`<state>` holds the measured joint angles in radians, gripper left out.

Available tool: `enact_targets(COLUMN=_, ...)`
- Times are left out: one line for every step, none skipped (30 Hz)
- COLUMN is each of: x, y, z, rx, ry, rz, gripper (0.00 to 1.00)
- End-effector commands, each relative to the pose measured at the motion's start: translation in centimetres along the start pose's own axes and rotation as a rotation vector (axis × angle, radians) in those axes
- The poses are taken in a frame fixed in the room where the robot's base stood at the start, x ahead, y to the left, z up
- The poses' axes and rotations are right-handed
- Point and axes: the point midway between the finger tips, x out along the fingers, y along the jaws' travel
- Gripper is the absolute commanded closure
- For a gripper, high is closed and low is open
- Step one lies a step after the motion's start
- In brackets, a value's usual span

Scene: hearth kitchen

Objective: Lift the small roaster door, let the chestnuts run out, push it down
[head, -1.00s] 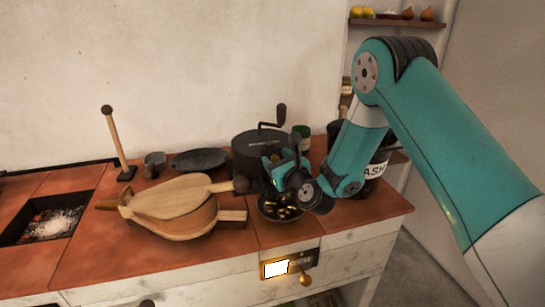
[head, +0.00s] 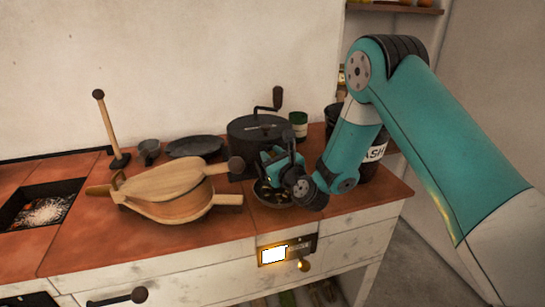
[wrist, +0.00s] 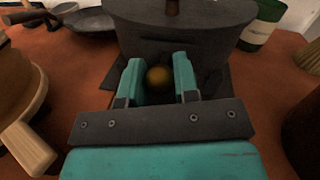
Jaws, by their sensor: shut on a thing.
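The dark drum roaster (head: 250,130) stands on the counter with its crank on top; it also fills the top of the wrist view (wrist: 185,35). My gripper (head: 266,165) is at its front, low down. In the wrist view my gripper (wrist: 160,80) has its fingers on both sides of a round brass knob (wrist: 158,77), shut on it. The small door behind the knob is mostly hidden, so I cannot tell how far it is raised. A dark round pan (head: 262,195) sits below my gripper with some chestnuts in it, partly covered by my wrist.
Wooden bellows (head: 170,190) lie just left of the pan.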

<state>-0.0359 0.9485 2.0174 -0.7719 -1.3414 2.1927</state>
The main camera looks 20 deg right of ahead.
Motion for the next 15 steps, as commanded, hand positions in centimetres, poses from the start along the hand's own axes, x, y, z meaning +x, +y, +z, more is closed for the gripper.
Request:
enact_targets(x=-0.19, y=0.21, z=-0.47, rx=-0.001, ry=0.014, rz=0.007, gripper=1.0)
enact_targets(x=-0.2, y=0.21, z=-0.47, rx=-0.001, ry=0.015, rz=0.007, gripper=1.0)
enact_targets(x=-0.22, y=0.2, z=-0.51, rx=-0.001, ry=0.016, rz=0.007, gripper=1.0)
enact_targets(x=-0.23, y=0.2, z=-0.54, rx=-0.001, ry=0.016, rz=0.008, gripper=1.0)
enact_targets(x=-0.24, y=0.2, z=-0.56, rx=-0.001, ry=0.017, rz=0.008, gripper=1.0)
enact_targets(x=-0.26, y=0.2, z=-0.6, rx=-0.001, ry=0.018, rz=0.008, gripper=1.0)
enact_targets(x=-0.27, y=0.2, z=-0.61, rx=-0.001, ry=0.018, rz=0.008, gripper=0.65)
enact_targets(x=-0.27, y=0.19, z=-0.61, rx=-0.001, ry=0.018, rz=0.007, gripper=0.58)
enact_targets(x=-0.26, y=0.17, z=-0.58, rx=-0.001, ry=0.017, rz=0.007, gripper=0.49)
enact_targets(x=-0.25, y=0.15, z=-0.55, rx=-0.001, ry=0.017, rz=0.007, gripper=0.46)
enact_targets(x=-0.23, y=0.14, z=-0.52, rx=-0.001, ry=0.016, rz=0.006, gripper=0.46)
enact_targets(x=-0.21, y=0.15, z=-0.47, rx=-0.001, ry=0.015, rz=0.006, gripper=0.46)
enact_targets(x=-0.19, y=0.16, z=-0.43, rx=-0.001, ry=0.014, rz=0.006, gripper=0.46)
enact_targets(x=-0.18, y=0.17, z=-0.39, rx=-0.001, ry=0.013, rz=0.006, gripper=0.46)
enact_targets(x=-0.16, y=0.18, z=-0.34, rx=0.0, ry=0.012, rz=0.006, gripper=0.46)
